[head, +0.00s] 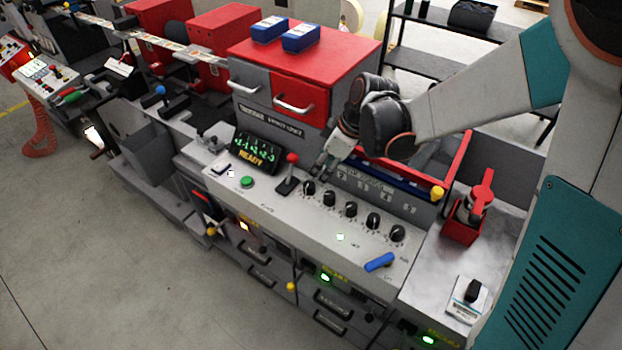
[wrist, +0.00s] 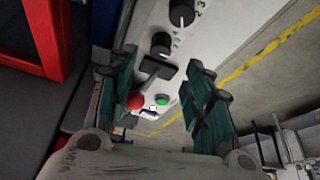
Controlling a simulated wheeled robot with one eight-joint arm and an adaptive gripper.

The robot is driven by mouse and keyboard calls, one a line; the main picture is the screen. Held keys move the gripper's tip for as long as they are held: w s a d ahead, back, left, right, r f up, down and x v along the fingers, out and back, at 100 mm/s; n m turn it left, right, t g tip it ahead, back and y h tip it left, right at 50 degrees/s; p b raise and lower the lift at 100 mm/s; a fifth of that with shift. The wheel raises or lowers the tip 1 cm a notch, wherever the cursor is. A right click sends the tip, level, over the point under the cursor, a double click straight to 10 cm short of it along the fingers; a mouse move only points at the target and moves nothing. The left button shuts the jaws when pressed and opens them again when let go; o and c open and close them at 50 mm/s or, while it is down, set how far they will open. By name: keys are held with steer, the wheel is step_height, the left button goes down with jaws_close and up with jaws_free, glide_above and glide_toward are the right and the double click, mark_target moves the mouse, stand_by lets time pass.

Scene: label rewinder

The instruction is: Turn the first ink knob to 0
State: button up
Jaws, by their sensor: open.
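A row of several black ink knobs runs along the sloped grey panel (head: 285,215) in the head view. The first knob (head: 308,188) is the leftmost, beside the red-balled lever (head: 292,158). In the wrist view the first knob (wrist: 160,46) is black with a white mark, and a second knob (wrist: 182,13) shows above it. My gripper (head: 321,170) is open and empty, just above the first knob. In the wrist view its two fingers (wrist: 163,62) stand apart, with the first knob near the gap between their tips. Contact cannot be told.
A dark display (head: 256,151) with green and yellow text reading READY and a green button (head: 247,182) lie left of the lever. A blue handle (head: 379,262) sits at the panel's lower right. A red-edged tray (head: 457,160) stands behind the knobs.

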mark_target(310, 184)
steer(key=x, duration=0.8)
steer(key=shift+f+b, duration=0.1)
steer(key=shift+b, duration=0.25)
steer(key=shift+c, duration=0.5)
steer(key=c, duration=1)
